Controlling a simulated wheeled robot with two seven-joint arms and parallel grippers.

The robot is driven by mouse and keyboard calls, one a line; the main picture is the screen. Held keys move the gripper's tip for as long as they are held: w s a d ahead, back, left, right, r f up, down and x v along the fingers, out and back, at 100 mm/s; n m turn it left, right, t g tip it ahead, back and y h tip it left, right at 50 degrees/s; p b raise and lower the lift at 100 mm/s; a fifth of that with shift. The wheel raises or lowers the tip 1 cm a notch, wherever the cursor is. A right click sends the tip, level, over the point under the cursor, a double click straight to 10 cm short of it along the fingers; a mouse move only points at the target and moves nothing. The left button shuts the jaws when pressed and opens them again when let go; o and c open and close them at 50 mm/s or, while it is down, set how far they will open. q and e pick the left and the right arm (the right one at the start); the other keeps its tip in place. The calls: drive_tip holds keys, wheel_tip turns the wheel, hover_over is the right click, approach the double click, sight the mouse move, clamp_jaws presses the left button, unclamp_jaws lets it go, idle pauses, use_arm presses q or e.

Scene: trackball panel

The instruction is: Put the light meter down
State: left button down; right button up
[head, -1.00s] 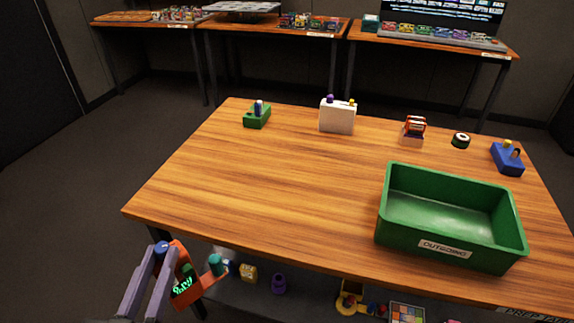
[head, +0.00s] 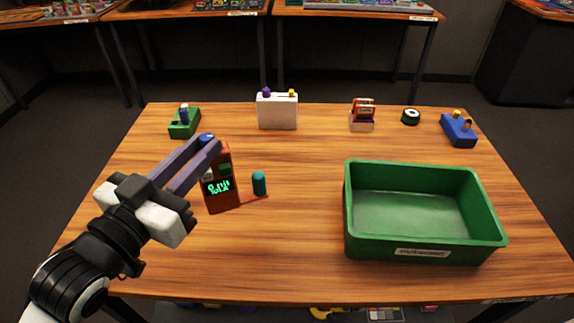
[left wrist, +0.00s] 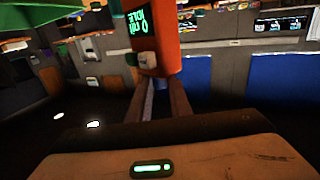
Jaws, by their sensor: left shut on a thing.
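The light meter (head: 219,184) is an orange-red body with a lit green display and a teal knob on a side foot. It is upright over the left part of the wooden table (head: 290,220); I cannot tell whether its base touches the top. My left gripper (head: 207,145) is shut on its upper part, near a blue cap. In the left wrist view the meter (left wrist: 160,45) stands between the fingers (left wrist: 160,95), its display at its left side. My right gripper is in neither view.
A green bin (head: 425,252) labelled outgoing stands on the right of the table. Along the back are a green block (head: 184,125), a white box (head: 277,112), a red-and-white device (head: 361,118), a black roll (head: 410,117) and a blue block (head: 458,131). The centre is clear.

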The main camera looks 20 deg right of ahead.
use_arm(q)
drive_tip(key=shift+f, duration=0.25)
hover_over(211, 195)
wheel_tip(211, 195, down, 4)
drive_tip(key=f, duration=0.1)
wheel_tip(211, 195, down, 4)
drive_tip(key=shift+f+b, duration=0.1)
drive_tip(key=shift+b, duration=0.45)
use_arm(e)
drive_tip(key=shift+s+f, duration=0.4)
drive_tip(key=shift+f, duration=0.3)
use_arm(q)
drive_tip(key=shift+f, duration=0.25)
drive_tip(key=c, duration=1.6)
unclamp_jaws()
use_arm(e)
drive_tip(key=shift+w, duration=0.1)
use_arm(q)
drive_tip(key=shift+r, duration=0.1)
